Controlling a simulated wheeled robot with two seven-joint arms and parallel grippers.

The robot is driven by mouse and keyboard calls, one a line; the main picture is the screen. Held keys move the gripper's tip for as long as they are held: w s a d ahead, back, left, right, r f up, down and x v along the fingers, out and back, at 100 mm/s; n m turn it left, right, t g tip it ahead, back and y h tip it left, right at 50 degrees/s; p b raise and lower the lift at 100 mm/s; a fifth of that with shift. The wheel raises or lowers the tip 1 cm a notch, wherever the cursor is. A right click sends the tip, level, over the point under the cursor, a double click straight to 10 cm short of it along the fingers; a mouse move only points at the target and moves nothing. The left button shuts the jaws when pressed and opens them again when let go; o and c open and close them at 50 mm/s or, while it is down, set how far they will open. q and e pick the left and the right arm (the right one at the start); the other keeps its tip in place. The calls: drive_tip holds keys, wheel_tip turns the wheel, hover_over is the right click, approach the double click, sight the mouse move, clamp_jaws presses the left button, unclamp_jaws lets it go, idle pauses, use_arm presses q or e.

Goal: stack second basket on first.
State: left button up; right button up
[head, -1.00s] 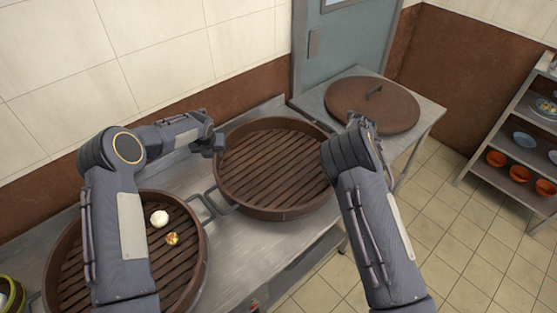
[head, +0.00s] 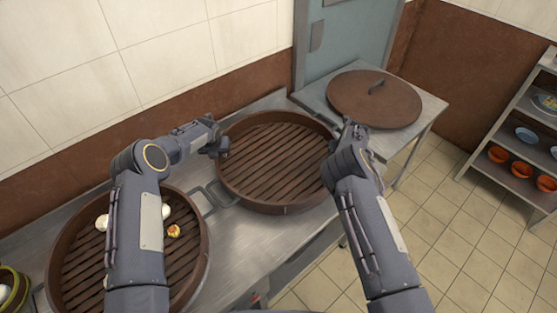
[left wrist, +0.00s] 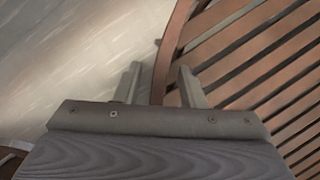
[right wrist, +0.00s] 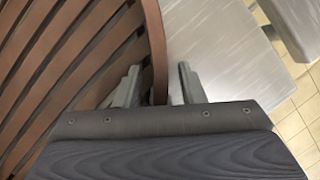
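An empty round brown slatted basket (head: 272,160) sits on the steel counter at the centre. Another round basket (head: 203,262) stands at the lower left with white buns (head: 102,222) and a yellow-topped dumpling (head: 173,231) in it; my left arm hides part of it. My left gripper (head: 222,149) is at the left rim of the empty basket. In the left wrist view its fingers (left wrist: 160,85) are apart, with the rim (left wrist: 168,60) between them. My right gripper (head: 340,136) is at the opposite rim; in the right wrist view its fingers (right wrist: 158,85) are apart around the rim (right wrist: 155,45).
A round brown lid (head: 374,99) lies on a side table (head: 430,112) at the back right. A shelf (head: 510,170) with bowls stands at the far right. A tiled wall runs behind the counter (head: 240,240). A green-rimmed container (head: 12,285) is at the lower left edge.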

use_arm(q)
clamp_jaws()
use_arm(e)
clamp_jaws()
idle(1.1)
